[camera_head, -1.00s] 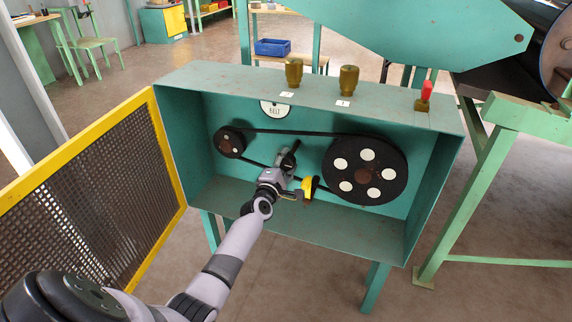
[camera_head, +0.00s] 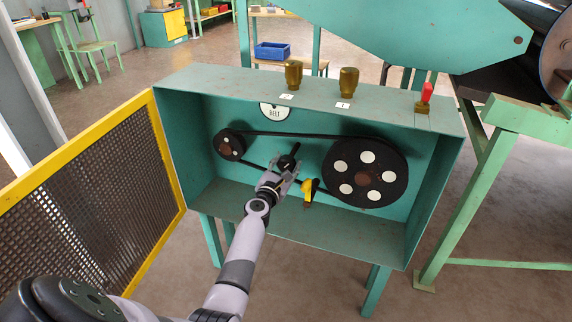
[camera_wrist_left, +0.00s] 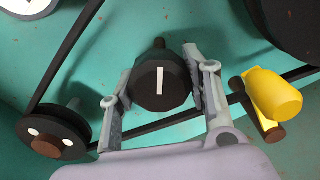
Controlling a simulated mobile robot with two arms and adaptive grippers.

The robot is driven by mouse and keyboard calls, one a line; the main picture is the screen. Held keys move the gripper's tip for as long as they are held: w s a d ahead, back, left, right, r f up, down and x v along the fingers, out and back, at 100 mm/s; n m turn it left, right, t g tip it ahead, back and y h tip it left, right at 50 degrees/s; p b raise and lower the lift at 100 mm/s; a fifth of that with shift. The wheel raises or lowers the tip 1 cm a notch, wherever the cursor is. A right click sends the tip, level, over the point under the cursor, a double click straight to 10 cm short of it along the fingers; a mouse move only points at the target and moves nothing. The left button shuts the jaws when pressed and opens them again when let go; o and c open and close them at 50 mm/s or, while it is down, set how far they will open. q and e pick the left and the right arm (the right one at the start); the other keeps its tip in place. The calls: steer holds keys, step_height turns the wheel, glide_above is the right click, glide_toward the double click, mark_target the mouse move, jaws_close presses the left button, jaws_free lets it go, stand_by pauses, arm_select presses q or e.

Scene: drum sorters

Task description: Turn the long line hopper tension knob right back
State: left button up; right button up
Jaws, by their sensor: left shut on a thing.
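The tension knob (camera_wrist_left: 162,84) is a dark, many-sided knob with a white line on its face. In the left wrist view it sits between the fingers of my left gripper (camera_wrist_left: 162,76), and the white line stands nearly upright. In the head view my left gripper (camera_head: 284,168) reaches into the open green belt box, shut on the knob, and mostly hides it. My right gripper is not in view.
A small pulley (camera_head: 229,145) and a large pulley (camera_head: 365,199) carry a black belt around the knob. A yellow part (camera_head: 307,185) is close to my gripper's right. Brass knobs (camera_head: 348,82) and a red-topped switch (camera_head: 426,92) stand on the box top. The mesh door (camera_head: 95,190) is open at left.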

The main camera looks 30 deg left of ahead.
arm_select(q)
steer(key=shift+n, duration=0.9)
steer(key=shift+n+p, duration=0.7)
steer(key=shift+n, duration=1.1)
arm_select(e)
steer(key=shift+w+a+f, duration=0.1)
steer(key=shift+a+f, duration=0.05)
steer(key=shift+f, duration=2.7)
arm_select(q)
steer(key=o, duration=1.2)
steer(key=shift+c, duration=0.2)
steer(key=v, duration=1.2)
